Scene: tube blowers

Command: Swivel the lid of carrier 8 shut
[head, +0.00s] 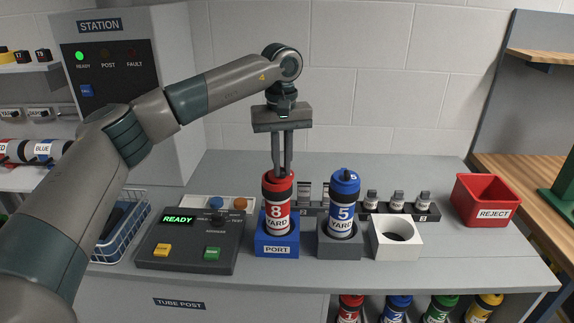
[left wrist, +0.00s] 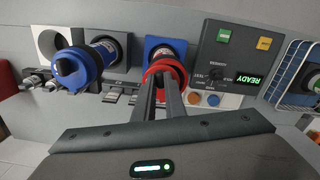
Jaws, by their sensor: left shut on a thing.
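Carrier 8 (head: 276,207) is a red tube marked "8 YARD", standing upright in the blue PORT block (head: 277,249). My left gripper (head: 282,170) points straight down over it, with its fingers shut at the red lid on top. In the left wrist view the fingers of my left gripper (left wrist: 158,85) reach to the red lid (left wrist: 165,72). The fingers hide part of the lid, so I cannot tell how far round it is turned. My right gripper is not in view.
A blue carrier 5 (head: 343,212) stands close by in a grey block. A white block with an empty hole (head: 396,240) is further right. The control panel (head: 188,248) shows READY at left. A rack of small parts (head: 400,208) and a red REJECT bin (head: 487,200) stand behind and right.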

